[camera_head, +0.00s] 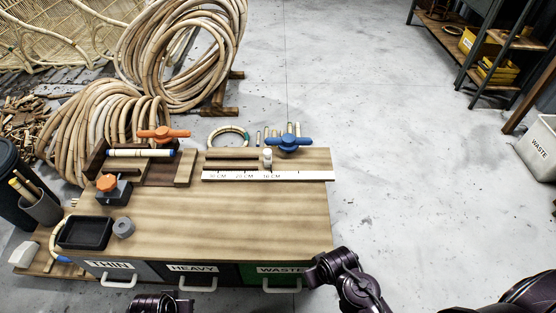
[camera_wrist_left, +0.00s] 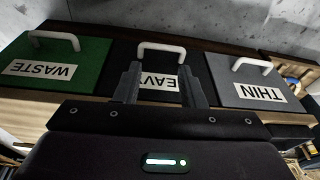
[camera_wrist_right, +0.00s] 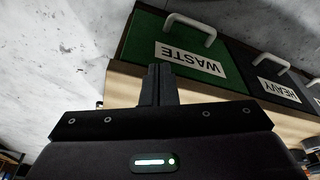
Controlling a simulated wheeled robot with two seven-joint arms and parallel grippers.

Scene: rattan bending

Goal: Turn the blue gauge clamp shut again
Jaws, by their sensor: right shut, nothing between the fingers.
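The blue gauge clamp (camera_head: 288,142) stands at the back right of the wooden bench, behind the white ruler strip (camera_head: 300,176). Its handle arms point roughly left and right; I cannot tell how far it is turned. Neither gripper touches it. My left gripper shows in the left wrist view (camera_wrist_left: 160,78) with its fingers apart and nothing between them, over the bench-front drawers. My right gripper shows in the right wrist view (camera_wrist_right: 158,75) with its fingers together and empty, near the WASTE drawer (camera_wrist_right: 150,32). In the head view both arms are low, in front of the bench.
An orange clamp (camera_head: 163,133) stands at the back left, and an orange-knobbed block (camera_head: 107,183) nearer. A black tray (camera_head: 85,233) and grey ring (camera_head: 124,228) sit front left. A small pale peg (camera_head: 267,155) stands beside the blue clamp. The bench's middle is clear.

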